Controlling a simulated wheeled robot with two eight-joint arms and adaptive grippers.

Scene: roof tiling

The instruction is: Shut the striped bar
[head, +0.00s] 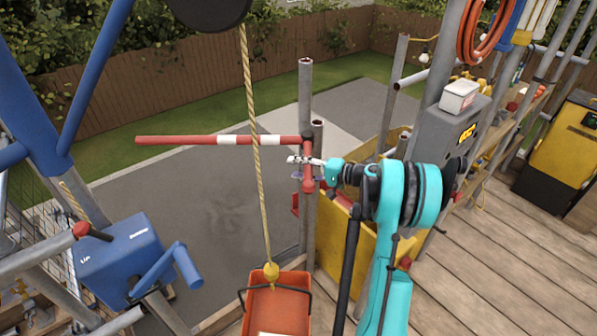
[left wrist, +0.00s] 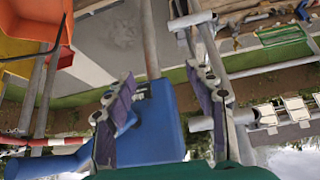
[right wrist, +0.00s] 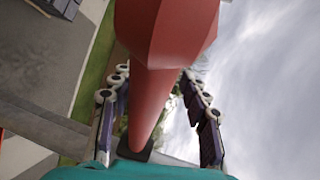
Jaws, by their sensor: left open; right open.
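The striped bar (head: 215,140), red and white, runs level from a red hinge bracket (head: 308,172) on a scaffold post out to the left, its free end over the paving. It also shows in the left wrist view (left wrist: 45,141). My right gripper (head: 297,166) is open beside the bracket, just below the bar's hinge end. In the right wrist view a large red part (right wrist: 165,50) lies between the spread fingers; whether they touch it is unclear. My left gripper (left wrist: 163,85) is open and outside the head view; a blue box lies beyond its fingers.
A rope (head: 257,160) hangs in front of the bar and carries an orange tub (head: 278,305). A blue winch box (head: 125,262) with a crank stands at the left. A yellow container (head: 342,240) is behind my right arm. Plank decking (head: 500,230) is open at the right.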

